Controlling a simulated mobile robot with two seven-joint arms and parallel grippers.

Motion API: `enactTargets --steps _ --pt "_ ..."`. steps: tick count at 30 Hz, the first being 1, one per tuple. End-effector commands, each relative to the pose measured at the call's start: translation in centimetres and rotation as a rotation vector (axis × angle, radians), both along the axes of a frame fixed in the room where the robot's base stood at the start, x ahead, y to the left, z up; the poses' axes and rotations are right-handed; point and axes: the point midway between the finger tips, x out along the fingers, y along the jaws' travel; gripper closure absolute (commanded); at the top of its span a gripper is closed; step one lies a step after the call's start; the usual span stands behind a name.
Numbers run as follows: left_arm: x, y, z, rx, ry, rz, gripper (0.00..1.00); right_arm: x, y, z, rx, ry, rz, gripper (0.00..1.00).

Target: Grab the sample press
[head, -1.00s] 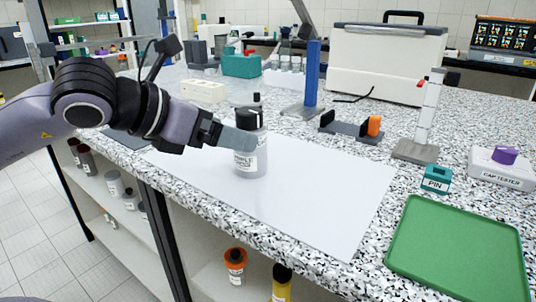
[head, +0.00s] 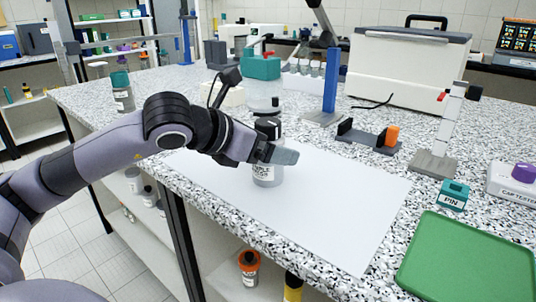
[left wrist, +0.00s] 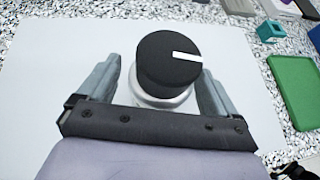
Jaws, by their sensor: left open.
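The sample press (head: 268,175) is a pale grey cylinder with a label and a black knob. It stands upright on the white mat (head: 340,205). My left gripper (head: 284,154) is at the press, just below the knob, hiding part of its body. In the left wrist view the knob (left wrist: 167,60) with its white mark lies between the two spread fingers of my left gripper (left wrist: 160,85). The fingers flank the press, with a visible gap at least on the right. My right gripper is not in view.
A green tray (head: 468,260) and a teal PIN block (head: 453,195) are at the right. A clear container (head: 262,95) stands behind the press. A blue post (head: 330,80), an orange-ended holder (head: 368,138) and a white case (head: 408,70) are farther back. The mat's right part is clear.

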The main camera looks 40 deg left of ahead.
Motion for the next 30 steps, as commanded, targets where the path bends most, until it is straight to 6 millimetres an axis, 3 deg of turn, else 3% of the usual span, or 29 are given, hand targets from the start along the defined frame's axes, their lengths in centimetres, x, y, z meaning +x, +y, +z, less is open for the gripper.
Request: enactTargets --steps 7,8,14,15,23,30 --pt "0.1 0.0 -0.1 0.0 0.0 0.001 0.07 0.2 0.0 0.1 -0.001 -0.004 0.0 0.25" --pt "0.1 0.0 -0.1 0.0 0.0 0.001 0.14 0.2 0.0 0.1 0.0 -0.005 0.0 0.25" --pt "0.1 0.0 -0.1 0.0 0.0 0.0 0.79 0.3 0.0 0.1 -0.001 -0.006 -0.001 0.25" --pt "0.1 0.0 0.1 0.0 -0.005 0.0 0.84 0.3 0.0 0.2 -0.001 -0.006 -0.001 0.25" --pt "0.1 0.0 0.3 0.0 -0.005 0.0 0.84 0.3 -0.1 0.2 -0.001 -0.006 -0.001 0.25" --pt "0.2 0.0 2.2 -0.003 -0.009 0.001 0.84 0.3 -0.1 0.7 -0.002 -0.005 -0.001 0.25"
